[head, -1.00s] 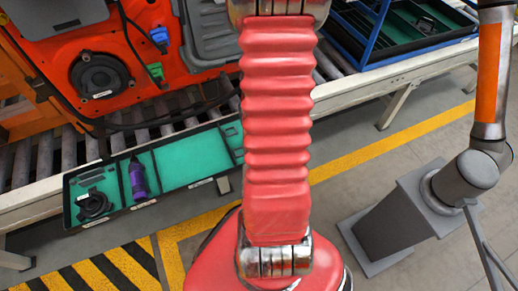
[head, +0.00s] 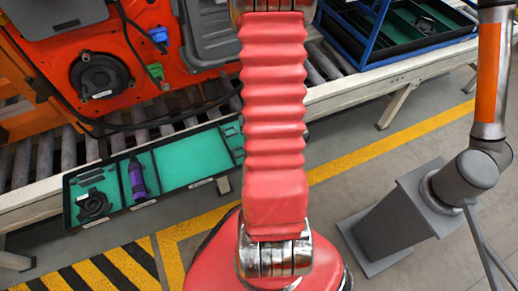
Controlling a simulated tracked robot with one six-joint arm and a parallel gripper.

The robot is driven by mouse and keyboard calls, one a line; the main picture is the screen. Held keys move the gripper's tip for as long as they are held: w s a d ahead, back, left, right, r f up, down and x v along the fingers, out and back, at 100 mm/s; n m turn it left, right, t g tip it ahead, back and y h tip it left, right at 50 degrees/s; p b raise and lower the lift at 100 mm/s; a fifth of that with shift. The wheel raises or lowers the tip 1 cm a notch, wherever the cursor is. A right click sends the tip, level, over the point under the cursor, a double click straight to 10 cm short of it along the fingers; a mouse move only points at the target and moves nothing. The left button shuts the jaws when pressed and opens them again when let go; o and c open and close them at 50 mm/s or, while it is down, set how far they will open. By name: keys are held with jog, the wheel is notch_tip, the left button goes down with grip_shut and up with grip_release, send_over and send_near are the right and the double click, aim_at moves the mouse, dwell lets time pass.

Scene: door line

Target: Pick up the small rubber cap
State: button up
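I cannot make out a small rubber cap in the head view; it may be hidden or too small to tell. A black tray (head: 160,192) with teal inserts lies along the conveyor's near side. Its left compartments hold a black round part (head: 93,206), small dark pieces (head: 90,176) and a purple and dark tool (head: 137,182). The wide middle compartment (head: 192,160) looks empty. My red arm covers the tray's right end. My gripper is out of view.
An orange door panel (head: 65,45) with a black round part (head: 98,76) and hanging cables stands on the roller conveyor (head: 45,165). A blue-framed rack (head: 400,35) stands at upper right. Another arm (head: 480,150) rises from a grey pedestal (head: 385,225) at right.

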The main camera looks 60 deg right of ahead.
jog(key=shift+c, duration=0.3)
grip_shut()
dwell(0.4)
